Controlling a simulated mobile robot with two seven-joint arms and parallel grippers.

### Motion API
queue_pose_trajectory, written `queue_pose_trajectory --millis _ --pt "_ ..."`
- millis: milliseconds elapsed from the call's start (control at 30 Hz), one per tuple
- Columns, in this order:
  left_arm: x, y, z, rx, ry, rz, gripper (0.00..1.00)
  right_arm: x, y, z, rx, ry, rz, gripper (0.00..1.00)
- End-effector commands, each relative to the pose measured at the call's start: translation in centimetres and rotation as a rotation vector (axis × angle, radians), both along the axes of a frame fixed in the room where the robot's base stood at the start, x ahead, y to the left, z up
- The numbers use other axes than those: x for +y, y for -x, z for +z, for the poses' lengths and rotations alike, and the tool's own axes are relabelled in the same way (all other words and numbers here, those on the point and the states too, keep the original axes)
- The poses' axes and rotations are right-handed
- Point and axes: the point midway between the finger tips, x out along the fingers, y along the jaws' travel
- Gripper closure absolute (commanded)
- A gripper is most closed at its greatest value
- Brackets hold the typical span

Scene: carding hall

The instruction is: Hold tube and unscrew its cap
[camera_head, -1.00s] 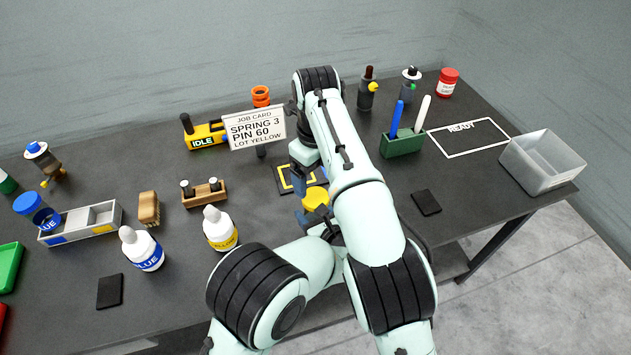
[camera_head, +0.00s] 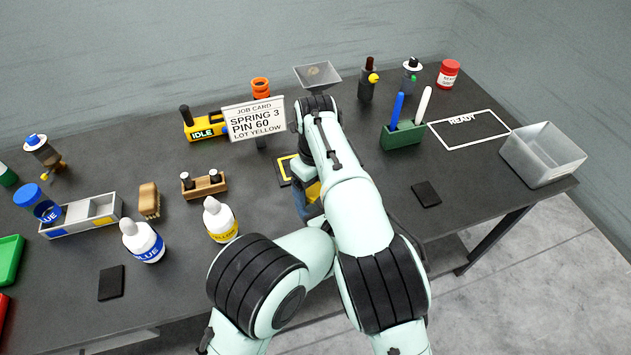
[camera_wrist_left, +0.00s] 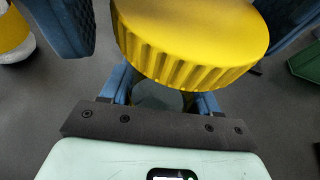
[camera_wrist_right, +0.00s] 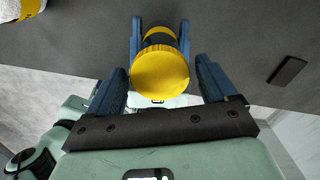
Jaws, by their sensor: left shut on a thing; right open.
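The tube's yellow ribbed cap (camera_wrist_left: 190,45) fills the top middle of the left wrist view. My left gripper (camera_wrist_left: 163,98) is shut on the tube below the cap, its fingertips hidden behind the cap. In the right wrist view the cap (camera_wrist_right: 160,72) faces the camera, with the tube's dark and yellow body (camera_wrist_right: 158,34) behind it between my left fingers. My right gripper (camera_wrist_right: 161,66) is open, one blue finger on each side of the cap, with gaps visible. In the head view the cap (camera_head: 313,192) is partly covered by my right arm.
A job card (camera_head: 256,122) reading LOT YELLOW stands behind. Yellow-label (camera_head: 220,222) and blue-label (camera_head: 143,243) bottles stand at left. A green pen holder (camera_head: 403,136), a white READY outline (camera_head: 470,140) and a grey bin (camera_head: 543,156) are at right. A dark pad (camera_head: 426,194) lies nearby.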

Motion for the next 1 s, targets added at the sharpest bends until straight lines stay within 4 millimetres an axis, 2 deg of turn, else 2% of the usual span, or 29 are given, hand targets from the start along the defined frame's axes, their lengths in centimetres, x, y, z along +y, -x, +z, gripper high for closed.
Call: queue_pose_trajectory --millis 67,100,267,467,700,967,1000 --pt "0.0 -0.01 0.03 -0.001 0.0 0.0 1.0 0.01 0.01 0.0 0.0 0.0 0.0 0.15" --pt "0.0 -0.01 0.03 -0.001 0.0 0.0 1.0 0.0 0.0 0.0 0.0 0.0 0.0 0.21" --pt "0.0 -0.01 0.02 0.0 0.0 0.0 1.0 0.01 0.01 0.01 0.001 0.001 0.0 0.72" --pt "-0.01 -0.01 0.02 0.0 0.0 0.0 1.0 -0.01 0.01 0.02 0.001 -0.001 0.034 0.73" --pt "0.0 -0.01 0.03 -0.001 0.0 0.0 1.0 -0.04 -0.01 0.06 0.001 -0.001 0.286 0.73" --pt "0.0 -0.01 0.02 0.0 0.0 0.0 1.0 -0.01 0.0 0.05 0.0 0.0 0.299 0.73" --pt "0.0 -0.01 0.02 0.0 0.0 0.0 1.0 -0.01 0.0 0.05 0.0 0.0 0.299 0.3"
